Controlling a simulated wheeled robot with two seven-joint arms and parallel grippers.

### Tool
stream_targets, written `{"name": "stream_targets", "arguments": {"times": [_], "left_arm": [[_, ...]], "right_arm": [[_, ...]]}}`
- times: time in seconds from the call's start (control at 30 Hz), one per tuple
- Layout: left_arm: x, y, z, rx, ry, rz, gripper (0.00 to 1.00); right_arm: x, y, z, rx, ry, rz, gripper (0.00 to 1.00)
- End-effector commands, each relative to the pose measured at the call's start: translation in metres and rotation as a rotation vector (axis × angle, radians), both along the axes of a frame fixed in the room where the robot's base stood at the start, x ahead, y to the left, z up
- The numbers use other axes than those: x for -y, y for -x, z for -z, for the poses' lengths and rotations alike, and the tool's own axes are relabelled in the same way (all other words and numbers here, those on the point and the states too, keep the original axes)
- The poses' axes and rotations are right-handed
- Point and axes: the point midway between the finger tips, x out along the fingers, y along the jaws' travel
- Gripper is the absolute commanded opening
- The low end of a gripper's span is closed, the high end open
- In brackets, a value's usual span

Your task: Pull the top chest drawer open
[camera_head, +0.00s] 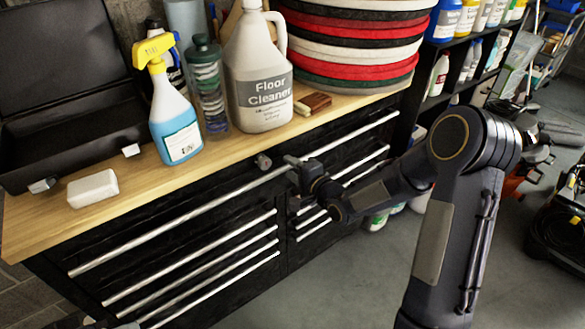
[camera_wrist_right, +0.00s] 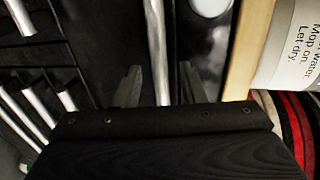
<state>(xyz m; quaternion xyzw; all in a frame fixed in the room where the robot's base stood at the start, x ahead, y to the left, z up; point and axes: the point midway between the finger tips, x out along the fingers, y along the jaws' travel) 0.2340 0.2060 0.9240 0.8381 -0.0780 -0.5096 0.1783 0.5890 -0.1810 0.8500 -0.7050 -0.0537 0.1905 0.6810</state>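The black tool chest has a wide top drawer (camera_head: 200,222) under its wooden top, and it looks closed. A long silver bar handle (camera_head: 170,222) runs along the drawer's full width. My right gripper (camera_head: 294,162) is at the middle of this bar. In the right wrist view the handle bar (camera_wrist_right: 156,45) runs between the two grey fingers of the right gripper (camera_wrist_right: 158,88), with a gap showing on each side. The gripper is open around the bar.
On the wooden top (camera_head: 130,200) stand a spray bottle (camera_head: 172,120), a floor cleaner jug (camera_head: 258,75), a stack of round pads (camera_head: 355,45), a white block (camera_head: 92,188) and an open black case (camera_head: 70,130). Lower drawers have shorter bars (camera_head: 190,262). Floor in front is clear.

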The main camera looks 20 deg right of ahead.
Motion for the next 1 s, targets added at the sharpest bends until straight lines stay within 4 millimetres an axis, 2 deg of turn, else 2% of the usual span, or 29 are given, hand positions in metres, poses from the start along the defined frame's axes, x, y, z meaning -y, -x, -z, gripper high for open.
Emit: {"name": "stream_targets", "arguments": {"times": [0.27,0.53,1.0], "left_arm": [[0.0,0.0001,0.0,0.0,0.0,0.0,0.36],[0.0001,0.0,0.0001,0.0,0.0,0.0,0.36],[0.0,0.0,0.0033,0.0,0.0,0.0,0.36]], "right_arm": [[-0.0004,-0.0016,0.0002,0.0,0.001,0.001,0.36],[-0.0004,-0.0013,0.0002,0.0,0.001,0.0,0.0],[0.0009,0.0028,0.0018,-0.002,0.001,0.0,0.0]]}}
